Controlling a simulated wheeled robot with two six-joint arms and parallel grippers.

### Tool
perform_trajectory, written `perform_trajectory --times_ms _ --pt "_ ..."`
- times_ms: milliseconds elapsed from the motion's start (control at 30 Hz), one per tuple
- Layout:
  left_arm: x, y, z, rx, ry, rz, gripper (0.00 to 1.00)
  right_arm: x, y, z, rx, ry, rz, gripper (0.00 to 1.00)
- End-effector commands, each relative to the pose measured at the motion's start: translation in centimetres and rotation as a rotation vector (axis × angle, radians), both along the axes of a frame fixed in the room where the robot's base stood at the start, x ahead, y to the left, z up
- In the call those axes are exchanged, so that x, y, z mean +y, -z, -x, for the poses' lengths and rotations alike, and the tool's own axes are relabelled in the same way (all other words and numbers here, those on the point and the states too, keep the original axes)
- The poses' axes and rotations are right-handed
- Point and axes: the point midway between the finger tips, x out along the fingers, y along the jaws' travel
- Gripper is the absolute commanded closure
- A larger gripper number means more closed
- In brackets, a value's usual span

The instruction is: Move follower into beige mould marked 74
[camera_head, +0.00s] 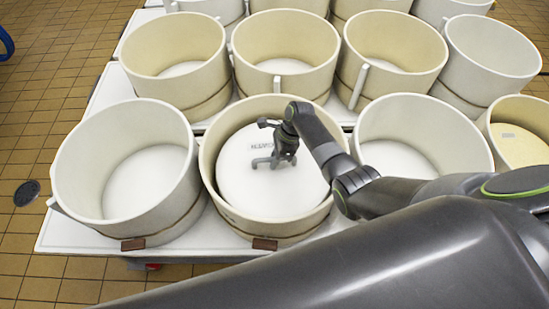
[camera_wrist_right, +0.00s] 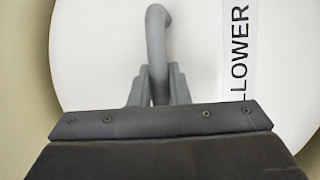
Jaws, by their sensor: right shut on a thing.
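The follower (camera_head: 245,185) is a white disc with a grey bent handle (camera_head: 262,162) and a printed label reading FOLLOWER. It lies within the rim of the beige mould (camera_head: 210,160) at the front middle in the head view; its depth there is hard to tell. My right gripper (camera_head: 287,140) is shut on the handle, above the disc. In the right wrist view, the fingers (camera_wrist_right: 158,88) clasp the grey handle (camera_wrist_right: 157,40), with the white follower (camera_wrist_right: 100,60) behind. No number 74 is legible on any mould. My left gripper is not in view.
A cream mould (camera_head: 80,165) stands close on the left and another (camera_head: 420,118) on the right. Beige moulds (camera_head: 175,42) and a white one (camera_head: 495,48) stand close together behind. All are on a white table (camera_head: 85,240). Tiled floor (camera_head: 45,90) lies left.

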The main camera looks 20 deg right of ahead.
Motion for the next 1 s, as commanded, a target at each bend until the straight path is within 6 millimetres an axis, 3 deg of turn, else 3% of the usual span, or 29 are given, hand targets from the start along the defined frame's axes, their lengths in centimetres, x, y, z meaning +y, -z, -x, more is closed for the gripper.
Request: perform_trajectory --times_ms 300,333,500,800,1000 --pt "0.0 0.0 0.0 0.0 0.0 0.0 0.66 0.1 -0.1 -0.2 -0.004 -0.001 -0.002 1.0" --pt "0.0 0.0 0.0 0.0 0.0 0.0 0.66 0.1 -0.1 -0.2 -0.004 -0.001 -0.002 0.82" --pt "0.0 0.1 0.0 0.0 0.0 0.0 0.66 0.1 0.0 -0.1 -0.003 -0.001 -0.002 0.59" --pt "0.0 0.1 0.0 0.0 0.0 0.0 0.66 -0.1 0.2 0.1 0.003 0.001 0.002 0.59" --pt "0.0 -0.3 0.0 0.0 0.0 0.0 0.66 -0.9 -1.8 -0.2 -0.002 0.001 0.001 0.59"
